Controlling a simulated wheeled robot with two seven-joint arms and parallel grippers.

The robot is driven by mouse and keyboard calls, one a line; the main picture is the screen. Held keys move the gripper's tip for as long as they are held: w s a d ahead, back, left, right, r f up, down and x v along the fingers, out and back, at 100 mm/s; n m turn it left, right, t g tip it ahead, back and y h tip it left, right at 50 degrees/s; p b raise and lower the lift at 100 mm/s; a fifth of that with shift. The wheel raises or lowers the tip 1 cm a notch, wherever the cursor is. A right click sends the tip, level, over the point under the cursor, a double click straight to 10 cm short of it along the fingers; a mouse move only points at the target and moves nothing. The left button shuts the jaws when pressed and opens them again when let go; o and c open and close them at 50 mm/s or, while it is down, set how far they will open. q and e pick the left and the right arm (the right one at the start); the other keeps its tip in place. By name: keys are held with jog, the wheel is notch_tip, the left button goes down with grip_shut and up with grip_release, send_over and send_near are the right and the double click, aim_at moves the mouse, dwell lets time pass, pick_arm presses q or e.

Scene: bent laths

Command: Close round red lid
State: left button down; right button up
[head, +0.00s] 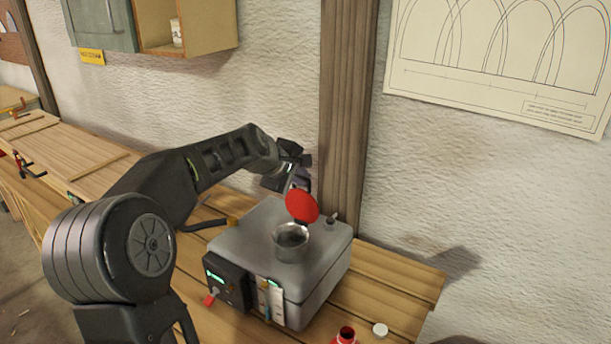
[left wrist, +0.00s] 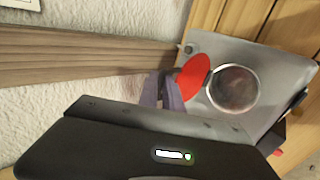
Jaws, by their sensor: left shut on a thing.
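The round red lid (head: 302,206) stands tilted up at the back of the round metal opening (head: 291,241) on top of a grey metal box (head: 262,235). The opening is uncovered. My left gripper (head: 298,186) is at the lid's upper edge, behind it, and is shut on the lid. In the left wrist view the fingers (left wrist: 172,92) meet the left edge of the red lid (left wrist: 193,76), and the open round mouth (left wrist: 233,88) shows beside it. My right gripper is not in view.
The box stands on a slatted wooden bench (head: 385,290) against a wall with a wooden post (head: 345,110). A red bottle (head: 346,335) and a white cap (head: 380,330) are at the front right. A control panel (head: 228,282) is on the box's front.

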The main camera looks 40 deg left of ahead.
pick_arm(q)
jog(key=shift+s+d, duration=0.1)
jog(key=shift+s, duration=0.5)
jog(key=s, duration=0.1)
jog(key=s+f, duration=0.1)
jog(key=s, duration=0.1)
jog(key=shift+s+d+f, duration=0.15)
jog(key=shift+s+d, duration=0.15)
jog(key=shift+s+f, duration=0.1)
jog(key=shift+s+d+f, duration=0.1)
jog(key=shift+s+f, duration=0.3)
jog(key=shift+s, duration=0.3)
jog(key=shift+s+d+f, duration=0.1)
jog(key=shift+s+f, duration=0.3)
jog(key=shift+s, duration=0.25)
